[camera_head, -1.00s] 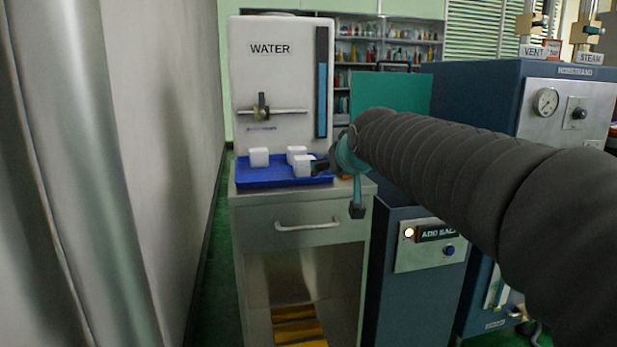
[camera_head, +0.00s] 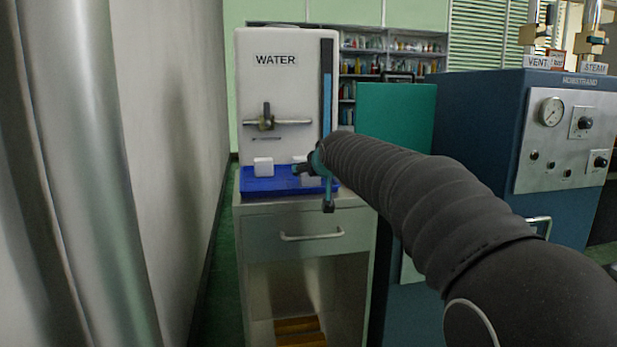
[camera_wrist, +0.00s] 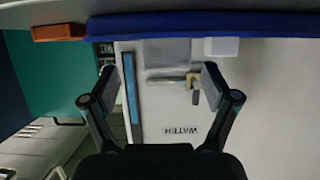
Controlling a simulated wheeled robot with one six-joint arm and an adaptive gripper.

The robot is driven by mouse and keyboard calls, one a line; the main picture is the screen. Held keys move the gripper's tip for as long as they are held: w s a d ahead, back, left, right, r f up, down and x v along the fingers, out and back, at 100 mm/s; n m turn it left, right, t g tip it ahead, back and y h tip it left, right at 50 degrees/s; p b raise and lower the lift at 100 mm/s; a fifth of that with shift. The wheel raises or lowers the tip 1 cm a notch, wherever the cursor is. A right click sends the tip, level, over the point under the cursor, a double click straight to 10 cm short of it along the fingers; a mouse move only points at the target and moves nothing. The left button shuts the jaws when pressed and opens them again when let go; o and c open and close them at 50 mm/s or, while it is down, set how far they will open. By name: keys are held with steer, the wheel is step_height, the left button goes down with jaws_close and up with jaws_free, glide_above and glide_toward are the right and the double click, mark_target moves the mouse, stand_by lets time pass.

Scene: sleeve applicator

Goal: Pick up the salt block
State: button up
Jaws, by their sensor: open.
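White salt blocks stand on a blue tray (camera_head: 255,186) on the metal cabinet. One block (camera_head: 264,167) is at the left in the head view; another (camera_head: 299,158) shows partly behind my gripper (camera_head: 303,169). A third, at the tray's right, is mostly hidden by my gripper. The wrist view is upside down. In it my gripper (camera_wrist: 160,83) is open and empty. A shaded grey block (camera_wrist: 168,52) lies beyond the fingers, within the gap's width, and a white block (camera_wrist: 221,46) is to its right. I cannot tell whether the fingers touch any block.
A white WATER tank (camera_head: 275,95) with a tap (camera_head: 267,122) stands behind the tray. An orange piece (camera_wrist: 58,32) lies past the tray's end. A teal panel (camera_head: 400,115) and blue machine (camera_head: 480,130) stand right. A pale wall (camera_head: 190,120) runs along the left.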

steer(key=shift+a+x, duration=0.2)
steer(key=shift+x, duration=1.05)
steer(key=shift+a+x, duration=0.15)
steer(key=shift+x, duration=1.1)
steer(key=shift+r, duration=0.1)
steer(key=c, duration=1.4)
